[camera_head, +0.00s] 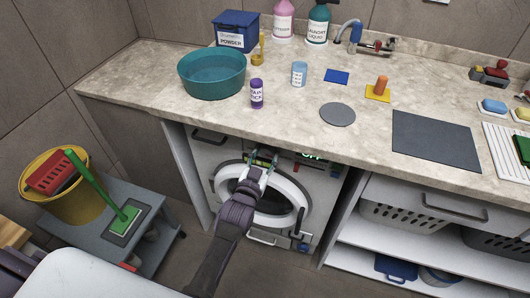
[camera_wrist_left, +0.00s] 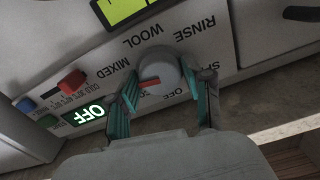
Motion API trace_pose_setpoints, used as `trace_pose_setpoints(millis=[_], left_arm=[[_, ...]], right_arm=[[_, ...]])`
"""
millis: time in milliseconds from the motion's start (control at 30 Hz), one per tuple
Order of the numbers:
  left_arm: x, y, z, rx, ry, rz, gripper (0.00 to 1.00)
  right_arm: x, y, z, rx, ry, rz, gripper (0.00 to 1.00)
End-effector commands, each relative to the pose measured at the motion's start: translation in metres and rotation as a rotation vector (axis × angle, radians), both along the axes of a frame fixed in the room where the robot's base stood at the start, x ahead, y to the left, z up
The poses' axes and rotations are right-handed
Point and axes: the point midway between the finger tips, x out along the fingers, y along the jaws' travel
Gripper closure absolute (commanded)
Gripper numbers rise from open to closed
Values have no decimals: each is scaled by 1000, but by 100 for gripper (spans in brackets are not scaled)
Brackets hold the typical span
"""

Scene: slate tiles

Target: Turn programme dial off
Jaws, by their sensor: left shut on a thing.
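The washing machine (camera_head: 315,188) stands under the counter, its round door (camera_head: 292,190) partly behind my left arm. My left gripper (camera_head: 262,163) is at its control panel. In the left wrist view, the grey round programme dial (camera_wrist_left: 167,70) sits between the teal fingers of my gripper (camera_wrist_left: 163,100), which is shut on it. The dial's red pointer (camera_wrist_left: 149,83) points left in that upside-down picture, below the MIXED label; a finger hides part of the labels there. My right gripper is not in view.
The counter (camera_head: 200,118) overhangs the panel. A grey step stool (camera_head: 85,225) with a yellow bucket (camera_head: 82,206) stands at left. Open shelves (camera_head: 420,255) are at right.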

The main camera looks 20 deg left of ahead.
Motion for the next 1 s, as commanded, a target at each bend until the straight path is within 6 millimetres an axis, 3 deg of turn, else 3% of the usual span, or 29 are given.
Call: trace_pose_setpoints(millis=[400,1000], left_arm=[[0,0,0,-395,16,0,84],[0,0,-1,-964,36,-1,84]], right_arm=[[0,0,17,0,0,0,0],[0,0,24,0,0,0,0]])
